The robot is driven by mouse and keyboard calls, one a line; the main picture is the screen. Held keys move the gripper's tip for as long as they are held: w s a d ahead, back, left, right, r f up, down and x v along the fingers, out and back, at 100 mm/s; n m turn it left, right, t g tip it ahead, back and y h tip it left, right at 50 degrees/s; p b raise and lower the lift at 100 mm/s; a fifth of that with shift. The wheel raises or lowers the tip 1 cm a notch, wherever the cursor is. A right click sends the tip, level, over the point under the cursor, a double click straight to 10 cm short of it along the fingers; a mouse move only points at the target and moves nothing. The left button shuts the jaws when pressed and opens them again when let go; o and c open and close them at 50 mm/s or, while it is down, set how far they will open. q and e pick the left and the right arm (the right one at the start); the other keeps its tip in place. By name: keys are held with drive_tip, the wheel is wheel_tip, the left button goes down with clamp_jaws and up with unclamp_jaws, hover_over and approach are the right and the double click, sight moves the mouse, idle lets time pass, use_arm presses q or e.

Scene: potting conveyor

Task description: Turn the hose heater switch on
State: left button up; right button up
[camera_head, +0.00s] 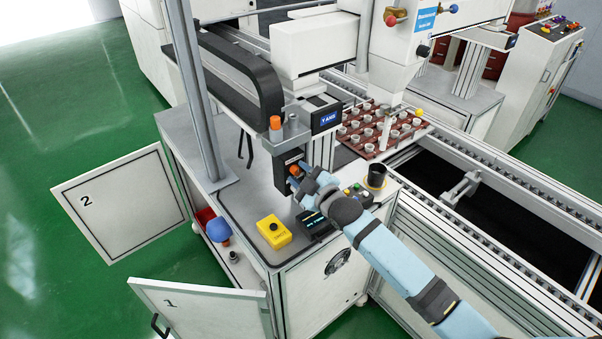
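A black switch box (285,160) with an orange-red knob (294,170) stands upright on the light grey top of the white cabinet. I cannot read its label, so I cannot confirm it is the hose heater switch. My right gripper (299,176) reaches in from the lower right, its fingertips close to the knob. The two fingers look apart, one above and one below the knob's level. I cannot tell whether they touch it. My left gripper is not in view.
A yellow button box (273,231) and a black display unit (314,224) stand near the front edge. A black cup (377,176) is to the right. Cabinet doors 2 (122,200) and 1 (200,308) hang open. The Y-axis unit (327,119) overhangs the switch box.

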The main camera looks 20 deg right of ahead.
drive_tip(key=c, duration=0.6)
drive_tip(key=shift+c, duration=0.2)
drive_tip(key=shift+r+m, duration=0.1)
drive_tip(key=shift+m, duration=0.3)
drive_tip(key=shift+m+p, duration=0.6)
drive_tip(key=shift+m, duration=0.1)
drive_tip(key=m+p, duration=0.1)
drive_tip(key=m, duration=0.1)
drive_tip(key=shift+m, duration=0.3)
drive_tip(key=m, duration=0.2)
drive_tip(key=shift+m+p, duration=0.3)
drive_tip(key=shift+p, duration=0.1)
drive_tip(key=shift+m+p, duration=0.4)
drive_tip(key=shift+m, duration=1.8)
